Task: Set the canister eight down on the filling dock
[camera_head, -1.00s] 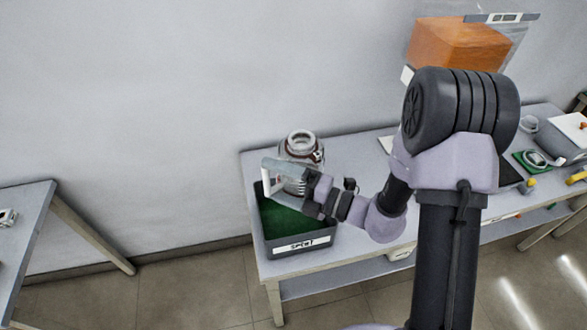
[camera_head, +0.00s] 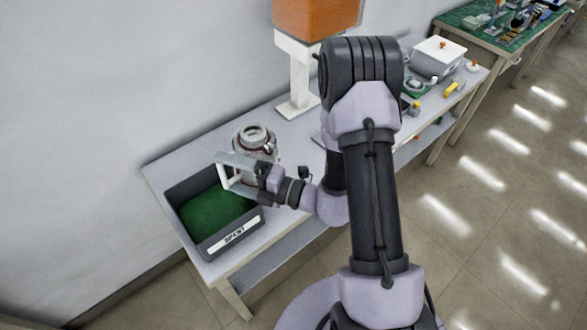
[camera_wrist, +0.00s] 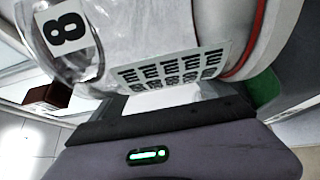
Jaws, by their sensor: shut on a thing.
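Canister eight, a clear jar with a reddish band and a pale round top (camera_head: 254,138), is at my gripper (camera_head: 240,170), above the left part of the table. In the wrist view its black "8" tag (camera_wrist: 68,28) and a white printed label (camera_wrist: 172,75) are close up, right against my gripper. My gripper is shut on the canister; the fingers' contact is mostly hidden. A white stand (camera_head: 297,75) with an orange tank (camera_head: 315,14) above it stands behind and to the right. I cannot tell for sure whether this is the filling dock.
A grey bin (camera_head: 232,240) with a green floor and a "SPENT" label sits at the table's left end, just below my gripper. A grey box (camera_head: 437,58) and small items lie on the right. The table (camera_head: 160,165) has bare room at its back left.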

